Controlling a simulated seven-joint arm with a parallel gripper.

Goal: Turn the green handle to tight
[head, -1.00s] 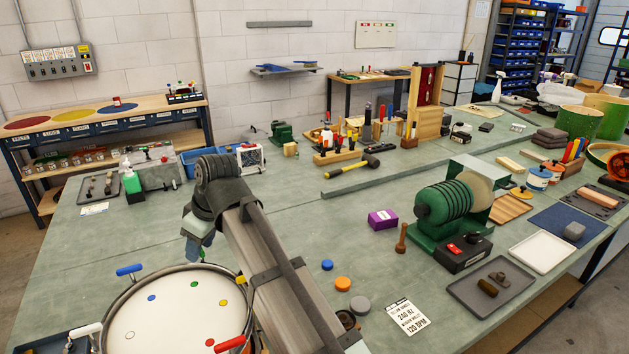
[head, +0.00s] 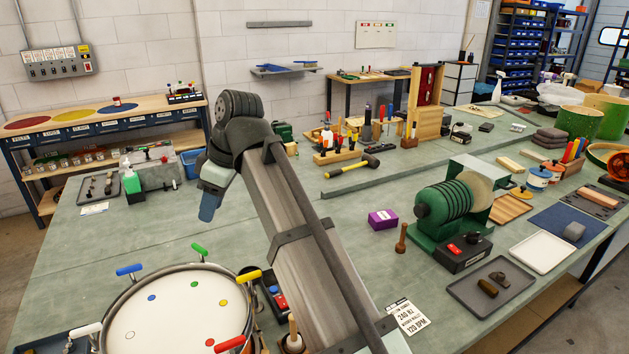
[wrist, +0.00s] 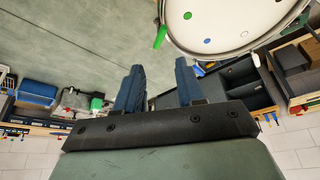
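The drum (head: 168,318) with a white head lies at the lower left of the head view. The green handle (head: 200,250) sits on its far rim, slanting, with nothing touching it. It also shows at the top of the wrist view (wrist: 160,38), beside the drum rim and beyond my fingertips. My gripper (head: 208,206) hangs behind the green handle in the head view, apart from it. In the wrist view its two blue fingers (wrist: 156,67) are spread with nothing between them. I cannot tell how tight the handle is.
Other rim handles are blue (head: 129,269), yellow (head: 249,276), red (head: 230,344) and white (head: 87,330). My arm crosses the middle of the bench. A purple box (head: 382,219) and a green motor unit (head: 448,210) stand to the right.

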